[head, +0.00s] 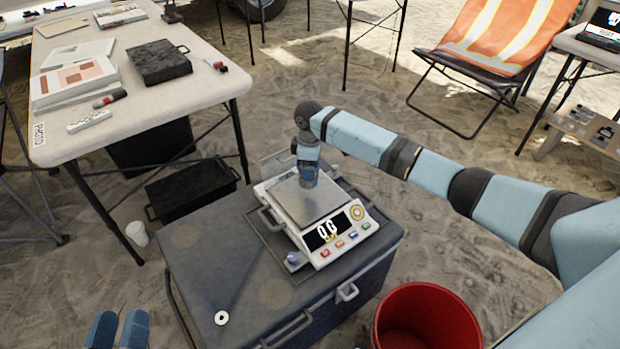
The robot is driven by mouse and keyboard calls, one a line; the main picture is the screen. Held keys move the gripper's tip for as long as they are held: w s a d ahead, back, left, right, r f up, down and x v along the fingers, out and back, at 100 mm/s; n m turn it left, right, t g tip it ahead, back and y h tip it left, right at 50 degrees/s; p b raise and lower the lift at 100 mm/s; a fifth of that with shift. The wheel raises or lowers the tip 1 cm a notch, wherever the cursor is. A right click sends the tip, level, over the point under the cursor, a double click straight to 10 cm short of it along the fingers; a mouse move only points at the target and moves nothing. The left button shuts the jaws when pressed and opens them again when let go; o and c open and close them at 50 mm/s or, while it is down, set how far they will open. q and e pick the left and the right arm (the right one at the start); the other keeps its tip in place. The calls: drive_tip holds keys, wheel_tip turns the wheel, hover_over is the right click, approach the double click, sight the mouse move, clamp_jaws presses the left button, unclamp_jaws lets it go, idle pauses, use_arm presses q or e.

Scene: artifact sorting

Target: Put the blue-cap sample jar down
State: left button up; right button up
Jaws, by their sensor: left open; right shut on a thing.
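My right gripper (308,170) points down over the metal plate of the white digital scale (352,240). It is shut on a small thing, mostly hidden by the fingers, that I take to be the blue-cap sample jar. I cannot tell whether the jar touches the plate. The scale stands on a grey lidded case (205,265), and its display shows lit digits that I cannot read surely. My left gripper (119,332) is at the bottom left edge, open and empty, apart from the case.
A small blue-topped round thing (292,261) is at the scale's front left corner. A white ring (221,318) lies on the case's front left. A red bucket (428,292) stands at right. A cluttered table (140,110) is at left, and a white cup (137,234) on the sand.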

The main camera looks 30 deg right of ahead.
wheel_tip(320, 180, down, 4)
drive_tip(key=shift+r+b, duration=0.15)
drive_tip(key=shift+b, duration=0.35)
drive_tip(key=shift+f, duration=0.3)
use_arm(q)
drive_tip(key=shift+s+d+r+h, duration=0.1)
drive_tip(key=shift+d+r+h, duration=0.25)
drive_tip(key=shift+r, duration=0.2)
use_arm(e)
drive_tip(key=shift+r, duration=0.1)
use_arm(q)
drive_tip(key=shift+r+t, duration=0.1)
drive_tip(key=shift+t, duration=0.2)
use_arm(e)
drive_tip(key=o, duration=1)
